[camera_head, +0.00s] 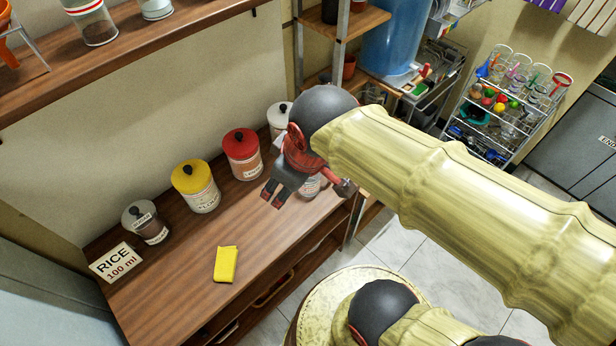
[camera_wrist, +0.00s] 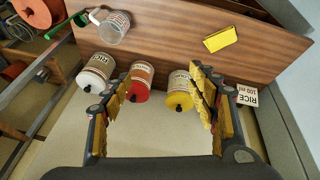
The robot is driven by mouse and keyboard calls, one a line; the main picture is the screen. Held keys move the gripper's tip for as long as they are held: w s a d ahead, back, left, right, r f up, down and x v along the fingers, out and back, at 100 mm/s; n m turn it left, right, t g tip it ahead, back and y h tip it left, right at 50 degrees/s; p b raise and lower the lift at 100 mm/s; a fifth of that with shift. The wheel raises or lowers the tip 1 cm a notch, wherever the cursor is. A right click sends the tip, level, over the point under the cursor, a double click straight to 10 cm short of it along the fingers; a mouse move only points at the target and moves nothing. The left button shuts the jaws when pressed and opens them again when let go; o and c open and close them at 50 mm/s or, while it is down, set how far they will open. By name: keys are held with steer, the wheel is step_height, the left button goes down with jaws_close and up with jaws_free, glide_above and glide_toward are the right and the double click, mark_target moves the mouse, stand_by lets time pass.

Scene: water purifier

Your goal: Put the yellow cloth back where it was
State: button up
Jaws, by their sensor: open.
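The yellow cloth (camera_head: 226,264) lies folded flat on the wooden counter (camera_head: 180,275), in front of the canisters. It also shows in the wrist view (camera_wrist: 220,40), near the top. My gripper (camera_head: 271,194) is above the counter, up and to the right of the cloth and apart from it. In the wrist view my gripper (camera_wrist: 160,82) has its fingers wide apart with nothing held between them.
Canisters with a grey lid (camera_head: 145,222), yellow lid (camera_head: 196,187), red lid (camera_head: 242,154) and white lid (camera_head: 280,118) stand along the wall. A "RICE 100 ml" card (camera_head: 116,262) stands at left. A clear cup (camera_wrist: 114,28) stands near the canisters. The counter around the cloth is clear.

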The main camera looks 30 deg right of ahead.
steer(key=s+d+m, duration=0.1)
steer(key=m, duration=0.1)
steer(key=s+d+r+m, duration=0.1)
steer(key=s+d+r+m+t, duration=0.1)
steer(key=m, duration=0.1)
steer(key=shift+s+m, duration=0.15)
steer(key=shift+m, duration=0.15)
steer(key=shift+c, duration=1.1)
